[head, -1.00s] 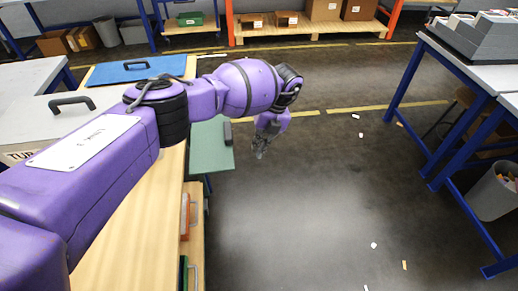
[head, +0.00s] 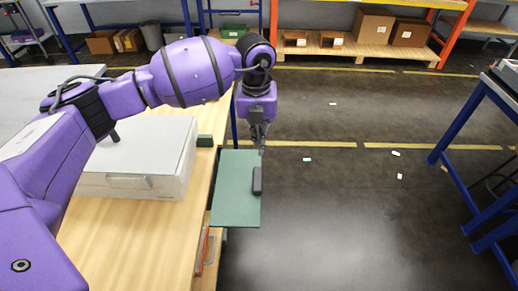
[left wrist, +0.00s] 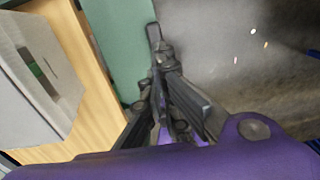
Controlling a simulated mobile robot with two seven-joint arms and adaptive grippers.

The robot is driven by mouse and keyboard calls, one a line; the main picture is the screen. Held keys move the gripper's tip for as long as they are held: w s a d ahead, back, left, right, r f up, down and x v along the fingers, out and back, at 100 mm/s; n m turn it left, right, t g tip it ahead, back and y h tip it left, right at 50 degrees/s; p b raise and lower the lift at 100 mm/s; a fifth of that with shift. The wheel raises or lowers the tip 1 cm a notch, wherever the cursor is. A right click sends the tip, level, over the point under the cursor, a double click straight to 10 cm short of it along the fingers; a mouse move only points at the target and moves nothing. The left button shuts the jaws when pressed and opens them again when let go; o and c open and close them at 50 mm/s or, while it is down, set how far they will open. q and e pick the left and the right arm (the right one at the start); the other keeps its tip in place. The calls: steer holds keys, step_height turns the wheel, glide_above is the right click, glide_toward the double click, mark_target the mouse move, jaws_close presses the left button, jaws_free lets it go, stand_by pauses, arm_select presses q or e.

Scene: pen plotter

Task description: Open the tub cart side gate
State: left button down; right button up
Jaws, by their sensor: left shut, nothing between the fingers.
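A green panel (head: 236,190) with a dark handle (head: 257,180) near its right edge juts out from the right side of the wooden bench. I cannot tell for certain whether it is the tub cart's side gate. My left gripper (head: 259,148) is shut and empty, just beyond the panel's far right corner in the head view. In the left wrist view the fingers (left wrist: 166,62) show close to the green panel (left wrist: 122,45) and its dark handle (left wrist: 154,33). Whether they touch is unclear. My right gripper is not in view.
A grey box (head: 155,150) with a handle stands on the wooden bench top (head: 150,240). Blue-legged tables (head: 470,150) stand at the right. Open floor (head: 345,215) with small scraps lies between. A low pallet with cardboard boxes (head: 372,25) is at the back.

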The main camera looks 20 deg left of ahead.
arm_select(q)
glide_above(260, 178)
step_height(260, 178, down, 5)
step_height(260, 178, down, 7)
steer(key=shift+a+f, duration=0.1)
steer(key=shift+f, duration=0.5)
steer(key=shift+w+f, duration=0.1)
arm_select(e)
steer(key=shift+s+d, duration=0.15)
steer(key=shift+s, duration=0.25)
arm_select(q)
steer(key=shift+f, duration=0.1)
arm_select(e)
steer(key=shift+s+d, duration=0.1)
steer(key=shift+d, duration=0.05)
